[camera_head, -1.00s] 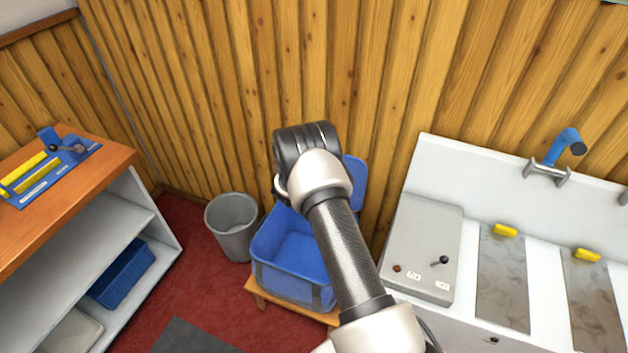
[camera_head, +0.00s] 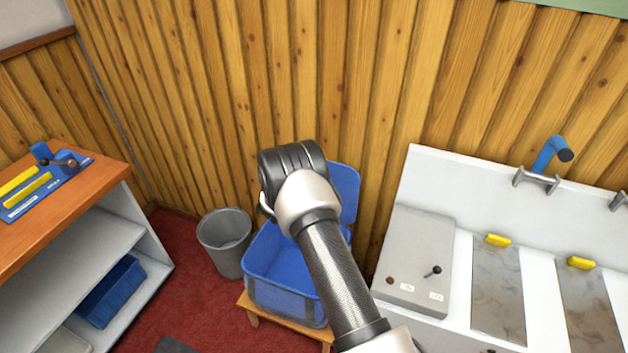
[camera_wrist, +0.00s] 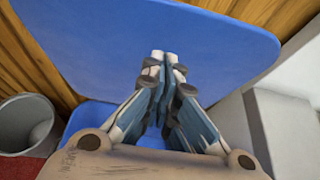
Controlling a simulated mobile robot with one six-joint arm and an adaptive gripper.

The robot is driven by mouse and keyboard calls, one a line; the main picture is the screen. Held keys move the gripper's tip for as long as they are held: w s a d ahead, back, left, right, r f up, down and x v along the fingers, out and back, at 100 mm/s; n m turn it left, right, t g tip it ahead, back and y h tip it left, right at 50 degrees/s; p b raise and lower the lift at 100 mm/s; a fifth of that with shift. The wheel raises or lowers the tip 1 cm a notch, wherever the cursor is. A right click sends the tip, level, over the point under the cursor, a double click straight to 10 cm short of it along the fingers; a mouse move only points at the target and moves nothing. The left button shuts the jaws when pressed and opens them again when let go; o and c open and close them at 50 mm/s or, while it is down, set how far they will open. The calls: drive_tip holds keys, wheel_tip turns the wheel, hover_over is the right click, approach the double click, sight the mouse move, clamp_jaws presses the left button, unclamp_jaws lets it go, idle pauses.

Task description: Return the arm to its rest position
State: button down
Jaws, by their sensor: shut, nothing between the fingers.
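My gripper (camera_wrist: 158,62) shows in the wrist view with its fingertips together and nothing between them. It is in front of the raised blue lid (camera_wrist: 190,35) of a blue box, which fills much of that view. In the head view my arm reaches up from the bottom over the right part of the open blue box (camera_head: 272,258), and the gripper fingers are hidden there. The lid also shows behind my arm in the head view (camera_head: 345,185). The inside of the box looks empty where I can see it.
The box stands on a small wooden stool (camera_head: 252,308). A grey bin (camera_head: 226,262) is to its left, and a shelf unit with an orange top (camera_head: 70,215) farther left. To the right are a grey control box (camera_head: 415,270) and a white bench with a blue tap (camera_head: 552,155).

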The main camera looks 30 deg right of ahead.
drive_tip(key=r+p+v, duration=0.2)
drive_tip(key=v, duration=0.8)
drive_tip(key=shift+d, duration=0.3)
drive_tip(key=s+d+r+m+g+h, duration=0.15)
drive_tip(key=s+r+m, duration=0.4)
drive_tip(key=r, duration=0.65)
drive_tip(key=s+a+r+m+g+y, duration=0.2)
drive_tip(key=s+r+m+g, duration=0.2)
drive_tip(key=s+r+m, duration=0.8)
drive_tip(key=s+a+m+t+y, duration=0.2)
drive_tip(key=s+a+m+y, duration=0.6)
drive_tip(key=s+a, duration=1)
drive_tip(key=s+r+y, duration=0.1)
drive_tip(key=s, duration=0.3)
drive_tip(key=shift+s+a+y, duration=0.35)
drive_tip(key=shift+s, duration=0.05)
